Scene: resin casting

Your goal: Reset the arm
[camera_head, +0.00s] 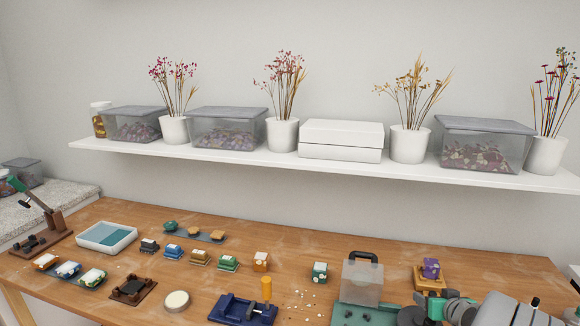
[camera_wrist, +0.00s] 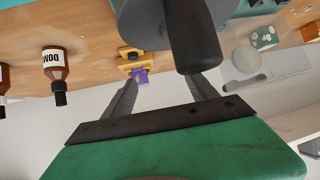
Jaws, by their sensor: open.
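My gripper (camera_wrist: 165,88) is open, its two dark fingers standing apart in front of a green body in the wrist view. I see nothing held between them. A purple block (camera_wrist: 138,76) on a yellow-brown stand (camera_wrist: 130,58) shows beyond the left finger. In the head view my arm enters at the lower right, near that purple block (camera_head: 431,267) and its stand (camera_head: 428,283). A dark grey round part with a black cylinder (camera_wrist: 193,40) covers the top middle of the wrist view; I cannot tell what it belongs to.
A clear box with a dark handle (camera_head: 362,281) stands left of my arm. A blue fixture (camera_head: 232,309), small moulds and a white tray (camera_head: 92,244) occupy the wooden table (camera_head: 300,262). Brown bottles (camera_wrist: 54,65) stand left in the wrist view. A loaded shelf (camera_head: 270,158) runs behind.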

